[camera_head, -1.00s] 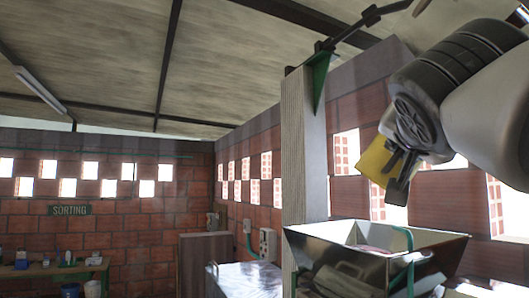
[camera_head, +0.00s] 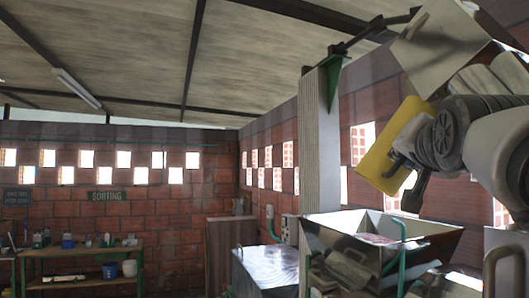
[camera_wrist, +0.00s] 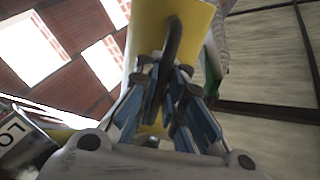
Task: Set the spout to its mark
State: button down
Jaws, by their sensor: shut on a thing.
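My gripper (camera_head: 405,172) is at the right of the head view, above a shiny metal hopper. It is shut on a dark handle on a yellow plate (camera_head: 388,148), which is tilted. In the wrist view the dark handle (camera_wrist: 173,45) runs between the bluish fingers of my gripper (camera_wrist: 167,95), with the yellow plate (camera_wrist: 198,25) behind it. I cannot tell whether the yellow plate is part of the spout. A grey metal sheet-like part (camera_head: 440,45) shows at the upper right. No mark can be made out.
The open metal hopper (camera_head: 335,232) stands below my gripper, with a green bent bar (camera_head: 402,250) at it. A pale post (camera_head: 313,150) with a green bracket (camera_head: 334,75) rises left of it. A table (camera_head: 80,250) stands at the far left.

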jog(key=c, duration=1.9)
grip_release()
jog(key=shift+a, duration=0.25)
jog(key=shift+o, duration=1)
jog(key=shift+d, duration=0.15)
jog(key=v, duration=1.2)
